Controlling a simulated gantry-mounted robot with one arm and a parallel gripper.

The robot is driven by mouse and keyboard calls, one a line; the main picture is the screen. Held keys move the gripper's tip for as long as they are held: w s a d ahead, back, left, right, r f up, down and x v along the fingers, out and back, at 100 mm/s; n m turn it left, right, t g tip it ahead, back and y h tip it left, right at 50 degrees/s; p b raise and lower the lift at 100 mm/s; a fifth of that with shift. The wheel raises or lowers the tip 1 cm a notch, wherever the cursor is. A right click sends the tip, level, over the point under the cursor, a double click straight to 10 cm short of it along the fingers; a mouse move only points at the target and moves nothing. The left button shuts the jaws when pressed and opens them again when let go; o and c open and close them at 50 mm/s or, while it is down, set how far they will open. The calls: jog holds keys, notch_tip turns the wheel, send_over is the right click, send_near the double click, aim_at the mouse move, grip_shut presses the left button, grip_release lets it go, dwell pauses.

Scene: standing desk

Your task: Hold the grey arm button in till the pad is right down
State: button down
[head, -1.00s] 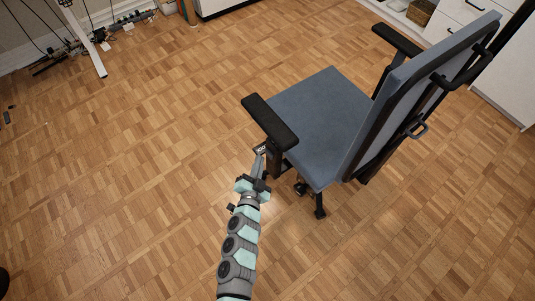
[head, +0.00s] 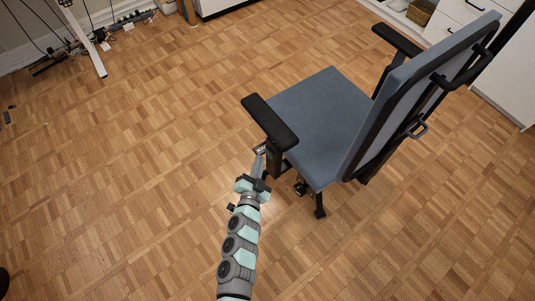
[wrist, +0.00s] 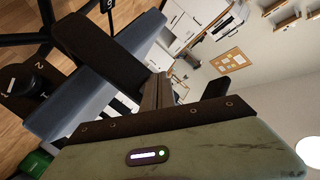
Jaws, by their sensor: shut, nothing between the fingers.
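The near armrest of the blue office chair has a long black pad (head: 270,122) on a black post (head: 273,160). The pad stands above the seat's level, tilted in neither frame. My gripper (head: 261,160) is shut and empty, with its tips at the outer side of the post, just below the pad. A small pale, dark-marked piece shows by the tips. I cannot make out the grey button; it seems hidden at the fingertips. In the wrist view the black pad (wrist: 98,52) slants toward the closed fingers (wrist: 157,92). Whether the tips touch the post is unclear.
The blue seat (head: 318,105) and backrest (head: 415,85) lie right of the gripper. A numbered dark knob (wrist: 27,84) shows in the wrist view. The far armrest (head: 397,40) stands behind the seat. Parquet floor (head: 130,180) is clear to the left.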

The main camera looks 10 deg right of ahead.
jog(key=shift+d, duration=0.15)
jog(key=shift+w+d, duration=0.2)
jog(key=shift+d, duration=0.05)
jog(key=shift+w+d, duration=0.25)
jog(key=shift+d, duration=0.25)
dwell(1.0)
jog(key=shift+s+a, duration=0.1)
jog(key=shift+a, duration=0.05)
dwell(0.5)
jog(key=shift+s+a+p, duration=0.3)
jog(key=shift+a+p, duration=0.1)
jog(key=shift+a, duration=0.3)
jog(key=s+a+p, duration=0.1)
jog(key=a, duration=0.1)
jog(key=s+a, duration=0.1)
jog(key=a, duration=0.1)
jog(key=shift+s+a+p, duration=0.2)
jog(key=shift+p, duration=0.2)
